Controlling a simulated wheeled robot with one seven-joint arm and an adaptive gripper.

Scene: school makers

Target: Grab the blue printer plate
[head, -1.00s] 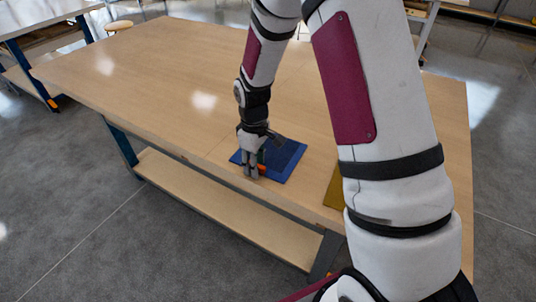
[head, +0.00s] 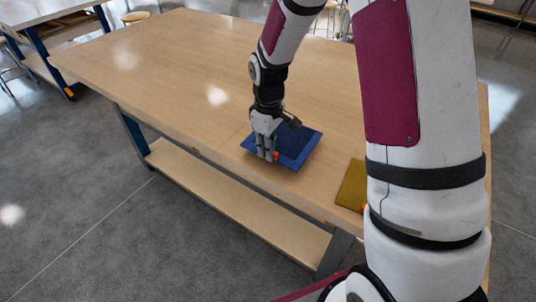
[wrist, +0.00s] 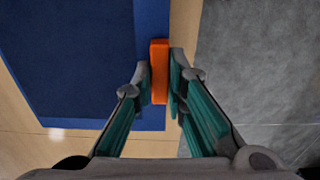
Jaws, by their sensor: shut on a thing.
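The blue printer plate (head: 301,146) is a flat square with a darker blue middle, at the table's near edge. It fills the upper left of the wrist view (wrist: 70,60). An orange tab (wrist: 159,72) is at the plate's edge. My gripper (head: 268,156) points down at the plate's near side. In the wrist view its fingertips (wrist: 159,80) are on either side of the orange tab, shut on it. The fingers partly hide the tab in the head view. I cannot tell whether the plate is clear of the tabletop.
A yellow plate (head: 350,186) lies to the right on the wooden table (head: 180,75), partly hidden by my arm. The table's left and far parts are clear. A lower shelf (head: 240,205) runs below the near edge, with grey floor (head: 90,220) in front.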

